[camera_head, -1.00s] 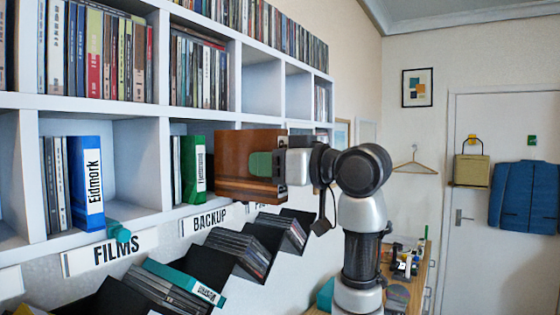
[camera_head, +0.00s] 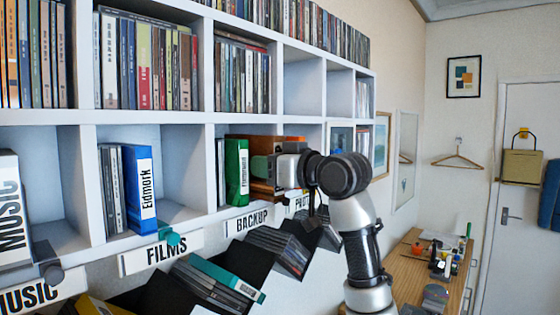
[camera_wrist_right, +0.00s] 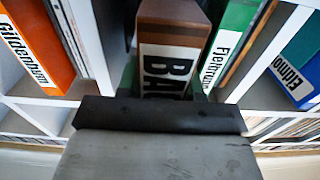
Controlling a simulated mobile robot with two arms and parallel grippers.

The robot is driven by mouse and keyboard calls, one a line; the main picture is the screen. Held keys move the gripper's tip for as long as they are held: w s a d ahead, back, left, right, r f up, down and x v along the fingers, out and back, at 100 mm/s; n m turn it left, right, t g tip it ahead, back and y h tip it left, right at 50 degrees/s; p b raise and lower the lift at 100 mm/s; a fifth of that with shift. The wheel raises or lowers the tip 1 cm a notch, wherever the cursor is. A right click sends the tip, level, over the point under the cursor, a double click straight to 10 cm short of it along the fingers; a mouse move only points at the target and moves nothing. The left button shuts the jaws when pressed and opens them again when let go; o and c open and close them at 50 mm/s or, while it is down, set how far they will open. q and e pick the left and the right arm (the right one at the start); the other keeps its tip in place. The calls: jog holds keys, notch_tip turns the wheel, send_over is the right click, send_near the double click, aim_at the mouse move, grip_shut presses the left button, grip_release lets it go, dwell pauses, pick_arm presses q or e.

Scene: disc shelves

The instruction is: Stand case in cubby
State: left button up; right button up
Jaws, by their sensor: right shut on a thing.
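In the head view the gripper and arm hide part of the case. The right wrist view shows the brown case (camera_wrist_right: 172,28) pointing into the cubby, its label partly readable as "BA". A green case (camera_head: 237,172) stands upright just to its left in the head view. I cannot tell whether the brown case touches the cubby floor. My left gripper is not in view.
A blue case (camera_head: 140,188) stands in the cubby to the left. An orange case (camera_wrist_right: 35,50) stands beyond a divider in the right wrist view. Sloped disc racks (camera_head: 245,262) lie below the shelf. A wooden desk (camera_head: 405,262) is at the right.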

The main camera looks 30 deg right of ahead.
jog(key=shift+x, duration=2.1)
jog(key=shift+f, duration=0.25)
